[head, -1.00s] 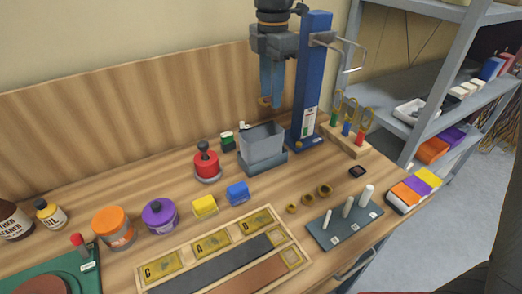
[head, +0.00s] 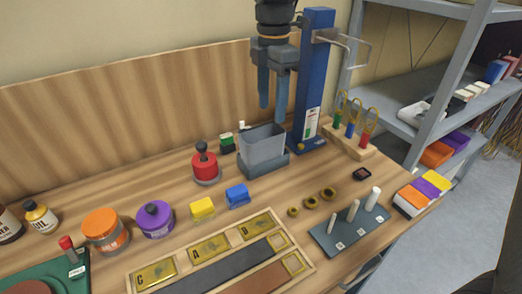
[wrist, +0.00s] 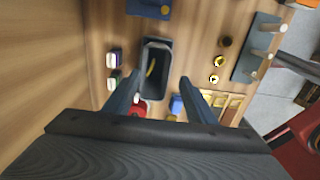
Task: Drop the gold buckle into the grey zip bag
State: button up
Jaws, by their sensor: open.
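The grey zip bag (head: 262,147) stands upright and open at the top in a dark grey holder at the back of the bench. It also shows in the wrist view (wrist: 156,88). The gold buckle (wrist: 151,67) appears as a thin gold strip inside the bag in the wrist view. The bag's wall hides it in the head view. My gripper (head: 272,104) is above the bag, with its fingers apart and nothing between them. In the wrist view the fingers (wrist: 159,80) spread to either side of the bag.
A blue post (head: 312,85) stands just right of the bag, and a red stamp-like object (head: 205,165) to its left. Small gold rings (head: 311,202), a pegged plate (head: 345,235) and a wooden tray (head: 130,280) lie in front. A hook block (head: 350,147) is at right.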

notch_tip(320, 180, up, 8)
jog(key=b, duration=0.1)
jog(key=shift+b, duration=0.35)
jog(key=shift+f, duration=0.1)
